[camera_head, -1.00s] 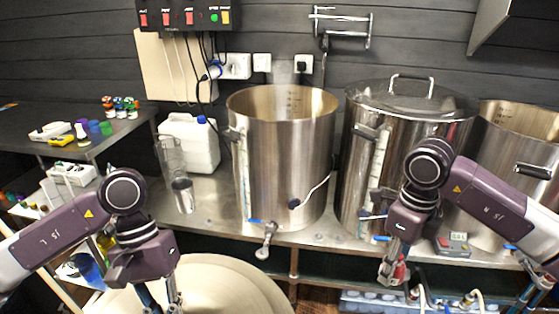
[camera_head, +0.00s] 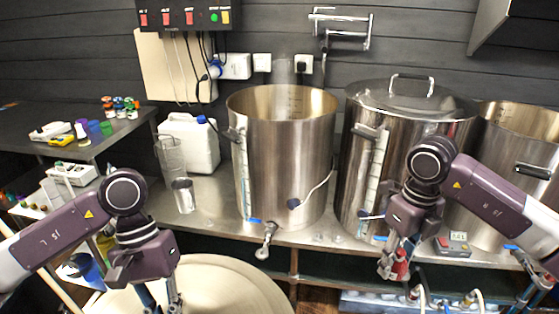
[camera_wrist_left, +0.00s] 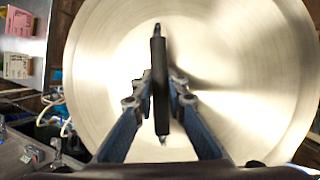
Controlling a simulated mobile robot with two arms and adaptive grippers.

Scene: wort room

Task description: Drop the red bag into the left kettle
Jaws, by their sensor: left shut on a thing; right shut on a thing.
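The left kettle (camera_head: 283,165) is an open steel pot on the bench in the head view, with its mouth uncovered. My right gripper (camera_head: 393,268) is low in front of the lidded middle kettle. It is shut on a small red thing, which looks like the red bag (camera_head: 401,264), partly hidden by the fingers. My left gripper (camera_head: 162,303) is at the bottom left. In the left wrist view, it is shut on a slim dark thing (camera_wrist_left: 159,85), seen edge-on over a round pale surface.
A lidded middle kettle (camera_head: 412,102) and an open right kettle (camera_head: 520,130) stand beside the left one. A white canister (camera_head: 195,145) and a metal cup (camera_head: 183,195) stand left of it. A large round pale top (camera_head: 225,285) is in front, below the bench.

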